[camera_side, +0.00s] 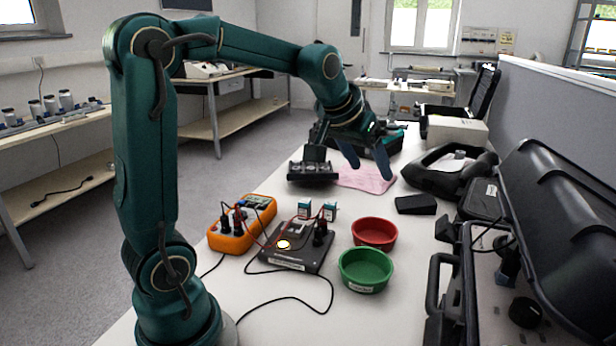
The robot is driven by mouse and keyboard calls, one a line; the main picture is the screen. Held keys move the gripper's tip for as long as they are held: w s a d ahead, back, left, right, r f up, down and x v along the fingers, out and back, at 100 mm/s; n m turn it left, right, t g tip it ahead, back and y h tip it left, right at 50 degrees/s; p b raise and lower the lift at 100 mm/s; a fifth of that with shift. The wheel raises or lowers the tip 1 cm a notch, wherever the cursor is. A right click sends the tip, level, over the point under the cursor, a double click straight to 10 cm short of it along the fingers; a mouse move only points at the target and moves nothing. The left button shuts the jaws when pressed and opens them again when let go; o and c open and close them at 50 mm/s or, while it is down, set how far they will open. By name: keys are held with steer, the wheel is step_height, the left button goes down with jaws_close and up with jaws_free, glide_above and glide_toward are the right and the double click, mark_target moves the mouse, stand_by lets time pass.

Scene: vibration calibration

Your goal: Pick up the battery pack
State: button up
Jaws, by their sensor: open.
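My gripper (368,166) is open and empty, pointing down over the far middle of the table, above a pink cloth (366,179). A small plain black block (416,204) lies flat on the table, right of and nearer than the gripper; it may be the battery pack, but no label is readable. A dark holder with several round parts (313,174) sits left of the gripper, partly behind it. I cannot tell for certain which of these is the battery pack. Neither is visibly held.
A red bowl (375,232) and green bowl (365,268) stand on the nearer table, beside a black device (290,250) with cables and an orange multimeter (242,224). An open black case (565,215) lines the right edge. The front middle is mostly clear.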

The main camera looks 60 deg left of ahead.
steer(key=n+g, duration=0.2)
glide_toward(328, 209)
steer(key=w+d+r, duration=0.4)
steer(key=w+d, duration=0.1)
steer(key=a+f, duration=0.2)
steer(key=f, duration=0.1)
steer(key=s+a+f+n+g, duration=0.1)
steer(key=a+f, duration=0.1)
steer(key=f, duration=0.1)
steer(key=s+a+f+n, duration=0.1)
steer(key=a+f, duration=0.1)
steer(key=f, duration=0.1)
steer(key=shift+g, duration=0.3)
steer(key=shift+y, duration=0.3)
steer(key=shift+x, duration=2.35)
jaws_close()
